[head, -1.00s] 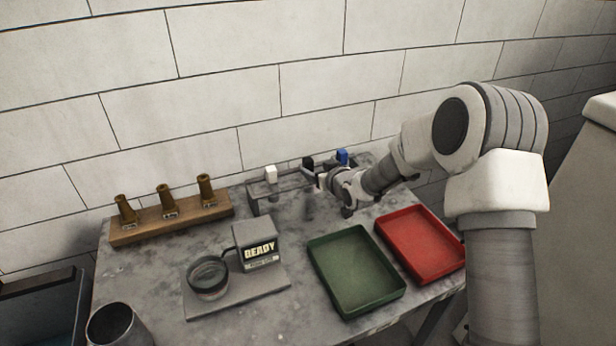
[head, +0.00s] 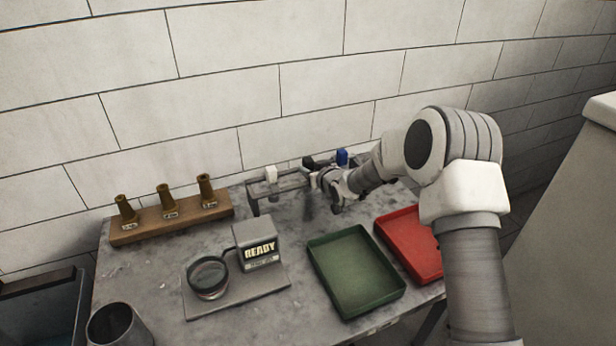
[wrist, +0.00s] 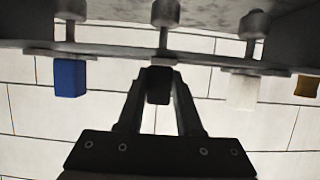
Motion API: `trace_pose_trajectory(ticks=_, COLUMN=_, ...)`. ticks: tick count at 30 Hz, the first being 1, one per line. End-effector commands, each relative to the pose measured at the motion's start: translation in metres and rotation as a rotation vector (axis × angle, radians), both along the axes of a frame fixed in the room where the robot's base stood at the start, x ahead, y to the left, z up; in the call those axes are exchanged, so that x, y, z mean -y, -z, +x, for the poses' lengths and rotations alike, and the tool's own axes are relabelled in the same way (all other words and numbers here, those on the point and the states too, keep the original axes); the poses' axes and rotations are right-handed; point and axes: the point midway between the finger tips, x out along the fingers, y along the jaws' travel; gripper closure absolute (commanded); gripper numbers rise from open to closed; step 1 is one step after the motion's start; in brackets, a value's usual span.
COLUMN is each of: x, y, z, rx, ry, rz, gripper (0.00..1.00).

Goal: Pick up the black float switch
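The black float switch (head: 308,161) is at the rack (head: 262,190) at the back of the table, between a white one (head: 271,174) and a blue one (head: 342,157). In the wrist view the black float switch (wrist: 159,86) hangs in the middle, below the rack's bar as pictured. My gripper (wrist: 161,80) has one finger on each side of it, with the fingertips very near its sides. I cannot tell whether they press on it. In the head view my gripper (head: 318,182) is at the rack, partly hidden by my arm.
The blue (wrist: 70,78) and white (wrist: 243,90) switches flank my fingers in the wrist view. A green tray (head: 355,272) and red tray (head: 410,243) lie in front. A READY device (head: 258,247), a wooden block with brass nozzles (head: 172,220) and a metal cup (head: 117,325) stand left.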

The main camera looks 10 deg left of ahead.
Motion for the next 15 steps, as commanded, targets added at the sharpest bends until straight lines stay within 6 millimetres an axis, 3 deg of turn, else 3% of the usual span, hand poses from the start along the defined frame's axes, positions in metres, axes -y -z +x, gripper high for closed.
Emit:
trace_pose_trajectory(ticks=1, x=0.0001, y=0.0, z=0.0, rx=0.0, ry=0.0, rz=0.0, gripper=0.79)
trace_pose_trajectory(ticks=5, x=0.0001, y=0.0, z=0.0, rx=0.0, ry=0.0, rz=0.0, gripper=1.0)
trace_pose_trajectory(ticks=15, x=0.0, y=-0.0012, z=0.0001, rx=0.001, ry=0.0, rz=0.001, gripper=1.0)
